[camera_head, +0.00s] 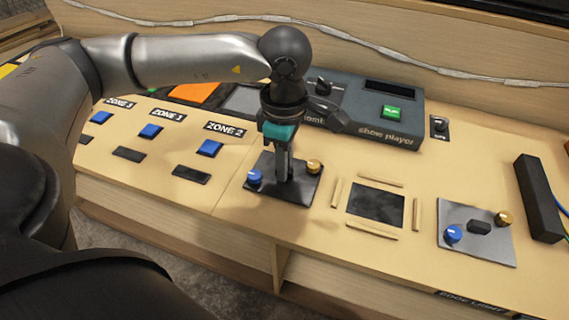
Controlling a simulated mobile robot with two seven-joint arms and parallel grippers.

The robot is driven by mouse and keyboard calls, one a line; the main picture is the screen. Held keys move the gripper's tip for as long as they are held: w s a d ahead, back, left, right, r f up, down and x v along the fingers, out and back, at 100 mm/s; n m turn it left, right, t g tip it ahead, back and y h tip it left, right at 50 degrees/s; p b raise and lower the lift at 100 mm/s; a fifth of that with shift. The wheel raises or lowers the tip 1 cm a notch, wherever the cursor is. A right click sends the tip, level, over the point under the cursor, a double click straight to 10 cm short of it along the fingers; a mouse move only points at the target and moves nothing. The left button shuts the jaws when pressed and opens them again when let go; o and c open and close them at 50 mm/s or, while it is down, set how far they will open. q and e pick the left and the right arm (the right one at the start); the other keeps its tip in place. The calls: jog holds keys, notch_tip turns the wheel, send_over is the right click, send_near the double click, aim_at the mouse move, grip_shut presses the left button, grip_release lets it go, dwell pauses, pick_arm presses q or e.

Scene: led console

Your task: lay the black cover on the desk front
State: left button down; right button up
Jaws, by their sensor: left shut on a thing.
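The black cover (262,194) is a dark square plate, with a blue knob (254,177) at its left side and a gold knob (313,166) at its upper right. My left gripper (284,178) points down over its middle and is shut on it, hiding its centre. I cannot tell whether the cover rests on the desk or is slightly raised. The light wooden desk (240,213) has its front edge running below the cover. My right gripper is not in view.
A dark square (376,205) framed by wooden strips lies right of the cover. Further right are a grey plate (495,249) with blue and gold knobs and a black bar (538,197). A show player box (405,107) stands behind. Blue zone buttons (150,131) are left.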

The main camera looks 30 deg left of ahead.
pick_arm(q)
jog(key=shift+f, duration=0.15)
jog(key=c, duration=1.2)
grip_release()
jog(key=o, duration=0.4)
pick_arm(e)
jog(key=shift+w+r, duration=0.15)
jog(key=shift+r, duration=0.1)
pick_arm(q)
jog(key=shift+r+p, duration=2.1)
jog(key=shift+r, duration=4.1)
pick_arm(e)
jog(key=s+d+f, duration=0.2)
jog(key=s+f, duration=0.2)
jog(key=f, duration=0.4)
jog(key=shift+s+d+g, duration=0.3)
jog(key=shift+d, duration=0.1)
